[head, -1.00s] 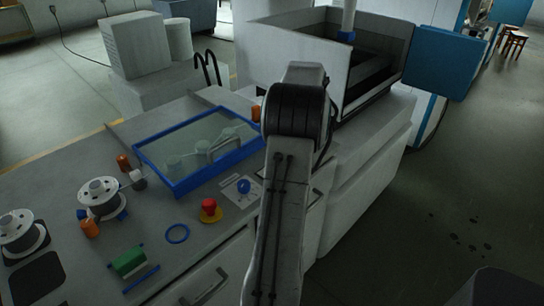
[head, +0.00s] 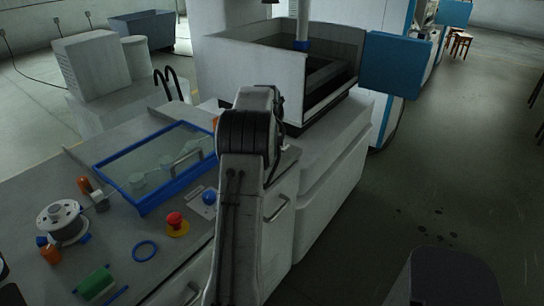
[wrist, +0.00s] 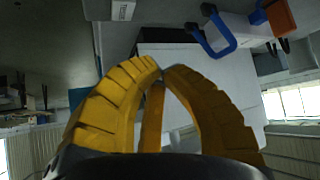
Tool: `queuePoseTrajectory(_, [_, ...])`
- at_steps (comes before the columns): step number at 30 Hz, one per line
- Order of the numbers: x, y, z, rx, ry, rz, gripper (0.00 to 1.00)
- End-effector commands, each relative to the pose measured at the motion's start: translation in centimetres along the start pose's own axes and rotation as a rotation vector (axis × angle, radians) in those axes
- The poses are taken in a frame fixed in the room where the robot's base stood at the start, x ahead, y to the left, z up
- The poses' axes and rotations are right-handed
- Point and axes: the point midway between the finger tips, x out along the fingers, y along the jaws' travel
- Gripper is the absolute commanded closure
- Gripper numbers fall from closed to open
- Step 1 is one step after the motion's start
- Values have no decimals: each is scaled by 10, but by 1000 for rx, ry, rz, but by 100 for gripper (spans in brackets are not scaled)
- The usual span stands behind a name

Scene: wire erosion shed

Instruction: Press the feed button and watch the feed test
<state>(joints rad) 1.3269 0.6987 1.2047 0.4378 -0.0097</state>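A round blue button (head: 209,197) sits on a pale labelled plate on the bench, in the head view. Beside it, to the left and nearer, is a red mushroom button on a yellow base (head: 175,223). No label is readable, so I cannot tell from lettering which is the feed button. My arm stands to the right of both buttons and hides my gripper in the head view. In the wrist view the yellow fingers of my gripper (wrist: 161,72) come together at their tips, with nothing seen between them. No button is recognisable in the wrist view.
A blue-framed glass-topped case (head: 150,165) lies behind the buttons. A wire spool (head: 62,222), green block (head: 95,283) and blue ring (head: 145,250) are on the bench (head: 125,232). An open machine tank (head: 255,65) stands behind my arm. The floor at right is largely clear.

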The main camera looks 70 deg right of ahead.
Motion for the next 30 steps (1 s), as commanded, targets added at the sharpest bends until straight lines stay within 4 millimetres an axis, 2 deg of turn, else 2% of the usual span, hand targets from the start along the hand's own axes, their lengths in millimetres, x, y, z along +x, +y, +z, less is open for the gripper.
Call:
queuePoseTrajectory(11, [18,0,20,0,-2,0,100])
queuePoseTrajectory(24, [54,-1,56,0,0,0,100])
queuePoseTrajectory(30, [60,-1,62,0,0,0,100])
